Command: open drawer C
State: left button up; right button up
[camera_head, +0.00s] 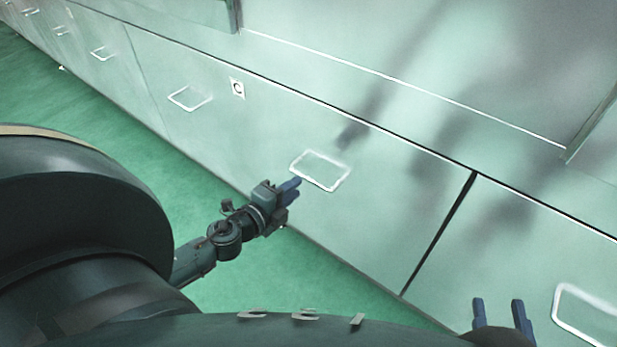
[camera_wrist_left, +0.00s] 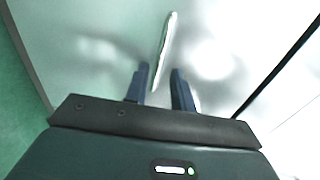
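Drawer C (camera_head: 262,125) is a pale green front with a small "C" label (camera_head: 238,88); it looks shut, flush with its neighbours. It has two white bar handles, a left one (camera_head: 190,97) and a right one (camera_head: 320,171). My left gripper (camera_head: 294,186) is at the lower left end of the right handle. In the left wrist view its two blue fingers (camera_wrist_left: 160,72) are apart, and the white handle (camera_wrist_left: 166,42) runs between their tips; contact cannot be told. My right gripper (camera_head: 500,305) is open and empty at the bottom right.
A neighbouring front with its own white handle (camera_head: 588,315) lies right of a dark gap (camera_head: 440,235). More fronts with handles (camera_head: 103,53) run to the upper left. A worktop (camera_head: 420,70) lies above. Green floor (camera_head: 225,290) is clear in front.

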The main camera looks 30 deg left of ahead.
aim_at(308, 177)
pick_arm(q)
jog(key=x, duration=0.6)
jog(key=shift+w+f, duration=0.1)
jog(key=shift+w, duration=0.15)
jog(key=shift+c, duration=0.5)
grip_shut()
